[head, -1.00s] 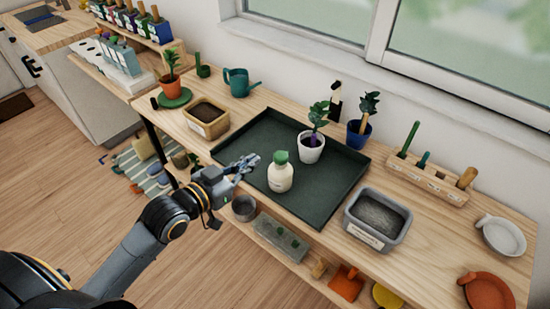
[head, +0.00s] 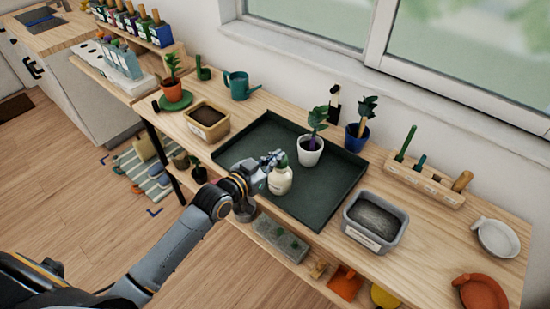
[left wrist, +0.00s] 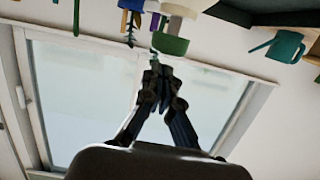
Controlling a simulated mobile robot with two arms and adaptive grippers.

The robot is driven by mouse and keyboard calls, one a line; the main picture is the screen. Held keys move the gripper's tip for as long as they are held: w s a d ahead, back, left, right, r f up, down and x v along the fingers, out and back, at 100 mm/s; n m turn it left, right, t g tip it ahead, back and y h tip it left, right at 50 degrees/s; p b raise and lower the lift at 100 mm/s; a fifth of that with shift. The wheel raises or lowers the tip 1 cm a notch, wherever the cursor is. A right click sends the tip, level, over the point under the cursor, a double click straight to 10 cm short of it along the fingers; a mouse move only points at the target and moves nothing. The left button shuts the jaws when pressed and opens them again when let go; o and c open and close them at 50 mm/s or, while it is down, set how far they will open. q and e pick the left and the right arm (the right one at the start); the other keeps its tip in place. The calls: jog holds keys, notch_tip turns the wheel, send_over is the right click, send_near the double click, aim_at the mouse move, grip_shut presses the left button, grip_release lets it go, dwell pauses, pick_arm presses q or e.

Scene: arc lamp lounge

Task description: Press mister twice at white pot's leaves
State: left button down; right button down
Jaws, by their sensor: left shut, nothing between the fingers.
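The mister (head: 280,180), a cream bottle with a green top, stands upright in the dark green tray (head: 312,213). The white pot (head: 309,152) stands behind it to the right in the same tray, with dark green leaves (head: 317,119) rising from it. My left gripper (head: 272,158) is shut and empty at the mister's top, overlapping it in the head view; I cannot tell whether they touch. In the left wrist view its fingers (left wrist: 160,75) point towards the mister's green top (left wrist: 170,44). My right gripper is not in view.
A teal watering can (head: 240,86) stands behind. The tray's right part is clear.

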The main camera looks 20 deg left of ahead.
aim_at(275, 178)
pick_arm(q)
jog(key=shift+f, duration=0.5)
jog(key=shift+f, duration=0.1)
jog(key=shift+f+b, duration=0.55)
jog(key=shift+f, duration=0.35)
